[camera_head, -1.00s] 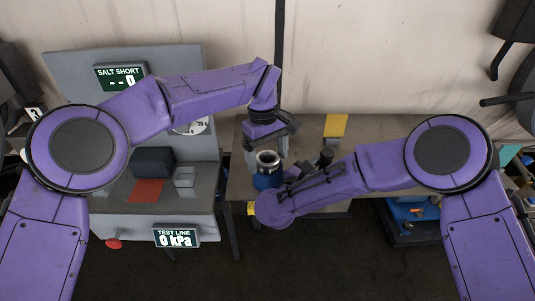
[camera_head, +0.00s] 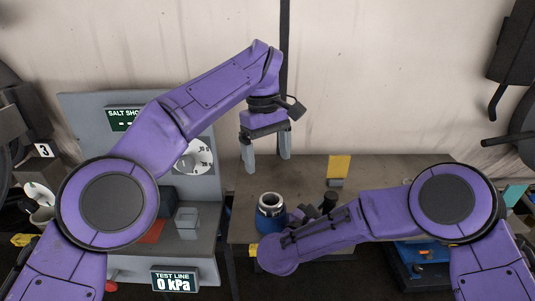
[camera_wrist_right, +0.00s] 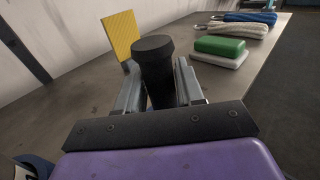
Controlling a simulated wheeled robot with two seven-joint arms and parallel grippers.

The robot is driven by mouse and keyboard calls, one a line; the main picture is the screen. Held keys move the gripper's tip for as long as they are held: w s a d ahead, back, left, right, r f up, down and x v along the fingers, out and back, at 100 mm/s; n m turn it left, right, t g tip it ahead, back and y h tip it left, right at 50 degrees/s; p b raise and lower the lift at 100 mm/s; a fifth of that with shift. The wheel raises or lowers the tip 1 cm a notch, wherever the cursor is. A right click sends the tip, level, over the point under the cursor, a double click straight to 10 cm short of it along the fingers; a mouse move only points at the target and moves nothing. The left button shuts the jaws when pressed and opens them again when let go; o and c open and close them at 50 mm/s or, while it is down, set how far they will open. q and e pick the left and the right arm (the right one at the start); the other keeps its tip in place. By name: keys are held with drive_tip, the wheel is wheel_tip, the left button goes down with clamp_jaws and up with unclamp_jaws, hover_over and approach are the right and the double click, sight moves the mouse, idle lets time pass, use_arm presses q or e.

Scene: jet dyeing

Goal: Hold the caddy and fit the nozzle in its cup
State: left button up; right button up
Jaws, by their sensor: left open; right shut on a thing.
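A blue round cup (camera_head: 271,222) stands on the table in the head view. A silver ring-shaped part with a dark opening, which looks like the nozzle (camera_head: 270,200), sits in its top, roughly upright. How deep it sits is hidden. My left gripper (camera_head: 265,165) is open and empty above the cup, fingers pointing down. My right gripper (camera_head: 316,211) is shut on a black cylindrical post (camera_head: 331,198), right of the cup. The wrist view shows the post (camera_wrist_right: 153,65) between the fingers (camera_wrist_right: 158,85). It may be the caddy's handle; my right arm hides the lower parts.
A yellow plate (camera_head: 339,166) stands on the table (camera_head: 400,167) behind the post. Green and white pads (camera_wrist_right: 219,46) and rolled cloths (camera_wrist_right: 249,17) lie further along it. The grey test bench (camera_head: 203,246) with a clear box (camera_head: 187,222) stands left.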

idle(0.3)
drive_tip(key=o, duration=1.2)
